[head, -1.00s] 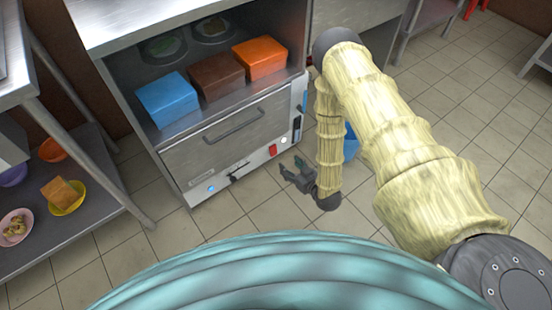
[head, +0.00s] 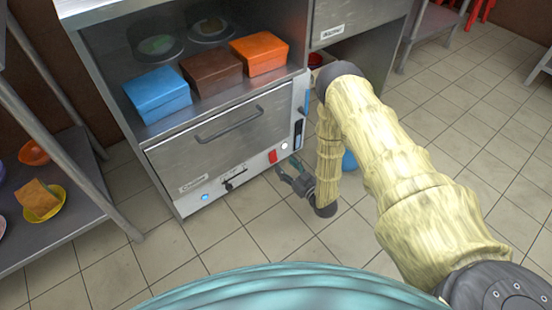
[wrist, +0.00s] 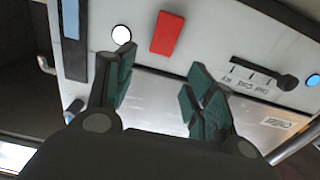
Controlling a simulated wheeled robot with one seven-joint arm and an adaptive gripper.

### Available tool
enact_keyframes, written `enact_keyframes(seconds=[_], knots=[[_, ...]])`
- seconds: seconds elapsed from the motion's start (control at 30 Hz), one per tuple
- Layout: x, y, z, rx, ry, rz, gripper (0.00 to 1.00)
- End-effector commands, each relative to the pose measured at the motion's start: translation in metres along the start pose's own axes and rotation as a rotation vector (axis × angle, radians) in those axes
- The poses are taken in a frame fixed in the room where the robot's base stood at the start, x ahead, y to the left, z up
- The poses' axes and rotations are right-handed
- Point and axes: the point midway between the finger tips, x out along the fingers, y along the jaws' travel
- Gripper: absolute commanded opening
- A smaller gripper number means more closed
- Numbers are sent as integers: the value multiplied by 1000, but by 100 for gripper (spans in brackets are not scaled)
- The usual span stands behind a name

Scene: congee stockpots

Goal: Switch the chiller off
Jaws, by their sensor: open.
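The chiller (head: 220,137) is a steel cabinet front with a handle and a nameplate at its lower left. Its lower strip carries a red switch (head: 272,156), a white round light or button (head: 284,146), a dark slider knob (head: 230,184) and a lit blue lamp (head: 204,197). My gripper (head: 285,171) is open and empty, in front of the strip's right end. In the wrist view the strip appears upside down, with the red switch (wrist: 168,33) just beyond and between my fingertips (wrist: 160,65). The slider knob (wrist: 287,82) is to the right. I see no finger contact.
Blue (head: 157,94), brown (head: 211,74) and orange (head: 259,54) boxes stand in the open bay above. A steel shelf (head: 75,215) with bowls is at the left. A blue object (head: 349,161) is partly hidden behind my arm. Tiled floor in front is clear.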

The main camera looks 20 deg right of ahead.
Motion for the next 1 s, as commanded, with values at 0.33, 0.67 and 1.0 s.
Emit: enact_keyframes(seconds=[0.33, 0.67, 1.0], knots=[[53, 0, 3, -1, 1, 0, 54], [70, 0, 0, 0, -1, 0, 54], [70, 0, 0, 0, -1, 0, 32]])
